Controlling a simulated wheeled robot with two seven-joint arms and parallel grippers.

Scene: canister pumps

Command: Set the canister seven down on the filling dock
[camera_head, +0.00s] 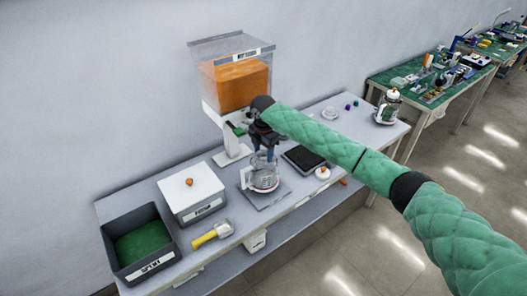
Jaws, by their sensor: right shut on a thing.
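My right gripper (264,152) points down from the green-sleeved arm and is shut on a clear glass canister (263,179) with a handle on its left side. The canister is upright, at or just above a flat grey plate (272,203), which may be the filling dock, in front of the hopper stand. I cannot tell whether its base touches the plate. No number can be read on it. My left gripper is not in view.
A clear hopper (232,54) with orange contents stands behind. A white-lidded box (191,193), a dark bin (139,245) and a yellow-handled scoop (211,234) are left. A black scale (304,158) and white lid (322,173) are right. Another canister (387,108) stands at the far right end.

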